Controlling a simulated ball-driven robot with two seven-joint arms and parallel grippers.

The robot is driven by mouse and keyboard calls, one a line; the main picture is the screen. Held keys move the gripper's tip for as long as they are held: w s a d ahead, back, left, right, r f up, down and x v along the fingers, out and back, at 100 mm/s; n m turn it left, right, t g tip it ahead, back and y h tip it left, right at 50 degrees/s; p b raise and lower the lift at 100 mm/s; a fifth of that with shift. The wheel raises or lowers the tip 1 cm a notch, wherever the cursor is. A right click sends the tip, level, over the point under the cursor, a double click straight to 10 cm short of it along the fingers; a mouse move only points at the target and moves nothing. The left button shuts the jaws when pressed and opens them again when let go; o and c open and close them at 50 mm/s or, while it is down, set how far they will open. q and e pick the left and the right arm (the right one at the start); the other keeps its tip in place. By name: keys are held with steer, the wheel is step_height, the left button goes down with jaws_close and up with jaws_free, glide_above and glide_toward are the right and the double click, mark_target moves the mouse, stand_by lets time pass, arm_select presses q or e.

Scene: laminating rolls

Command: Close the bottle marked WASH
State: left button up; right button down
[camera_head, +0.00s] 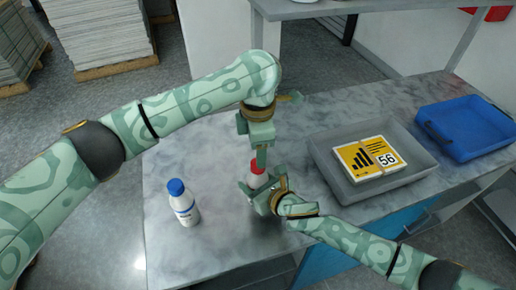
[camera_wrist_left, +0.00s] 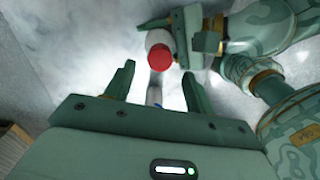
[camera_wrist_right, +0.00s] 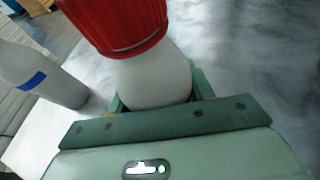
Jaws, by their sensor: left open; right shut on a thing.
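A white bottle with a red cap (camera_head: 258,168) stands on the marble-look table. My right gripper (camera_head: 262,187) is shut on its white body (camera_wrist_right: 155,80). The red cap (camera_wrist_right: 118,20) sits on the bottle's top; I cannot tell whether it is tight. My left gripper (camera_head: 261,157) is open above and close to this cap, pointing down. In the left wrist view the cap (camera_wrist_left: 160,57) lies beyond the open fingertips. A second white bottle with a blue cap (camera_head: 183,205) stands upright to the left. I cannot read the word on either bottle.
A blue tray (camera_head: 465,128) lies farther right. A raised shelf (camera_head: 340,8) is at the back. The table around the blue-capped bottle is clear.

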arm_select(q)
steer(key=shift+w+r, duration=0.1)
steer(key=shift+r, duration=0.05)
steer(key=c, duration=0.3)
arm_select(e)
steer(key=shift+f, duration=0.1)
arm_select(q)
steer(key=r+n, duration=0.1)
steer(key=n, duration=0.9)
steer(key=r+n, duration=0.1)
steer(key=n, duration=0.9)
steer(key=a+r+n, duration=0.1)
steer(key=n, duration=0.9)
steer(key=shift+w+a+r+n+y, duration=0.1)
steer(key=shift+w+n+y, duration=0.2)
steer(key=shift+n, duration=0.1)
steer(key=n, duration=0.5)
steer(key=shift+s+d+f+n, duration=0.2)
steer(key=shift+s+d+n, duration=0.1)
steer(key=shift+n, duration=0.1)
steer(key=n, duration=0.5)
steer(key=shift+s+d, duration=0.1)
steer(key=shift+d, duration=0.2)
